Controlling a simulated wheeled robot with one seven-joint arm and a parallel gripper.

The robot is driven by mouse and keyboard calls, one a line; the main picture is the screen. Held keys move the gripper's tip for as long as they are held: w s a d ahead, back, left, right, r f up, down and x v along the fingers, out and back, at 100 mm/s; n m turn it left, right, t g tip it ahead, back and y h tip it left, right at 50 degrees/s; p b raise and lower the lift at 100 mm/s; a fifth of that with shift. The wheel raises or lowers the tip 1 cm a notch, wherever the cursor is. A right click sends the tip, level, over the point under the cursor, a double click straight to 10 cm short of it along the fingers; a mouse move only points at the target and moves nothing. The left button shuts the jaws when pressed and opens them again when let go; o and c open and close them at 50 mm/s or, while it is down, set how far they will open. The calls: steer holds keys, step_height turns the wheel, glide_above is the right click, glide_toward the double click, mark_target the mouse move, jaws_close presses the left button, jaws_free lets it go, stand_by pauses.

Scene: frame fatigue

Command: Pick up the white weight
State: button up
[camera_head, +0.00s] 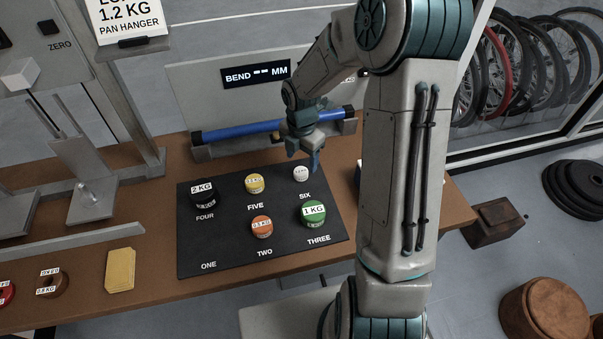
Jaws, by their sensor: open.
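The white weight (301,173) is a small round disc on spot SIX, at the back right of the black mat (228,254). My gripper (301,153) is above and just behind the white weight, pointing down, with its fingers apart and nothing seen between them. One finger reaches down to the right of the weight. I cannot tell whether it touches the weight.
A yellow weight (255,183) is on FIVE, a black one (204,194) on FOUR, an orange one (262,227) on TWO and a green one (314,212) on THREE. Spot ONE is empty. A blue bar (235,131) runs behind the mat on the brown table (80,311).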

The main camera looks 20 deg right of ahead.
mark_target(301, 171)
steer(key=shift+w+f, duration=0.1)
steer(key=shift+f, duration=2.55)
steer(key=c, duration=1.2)
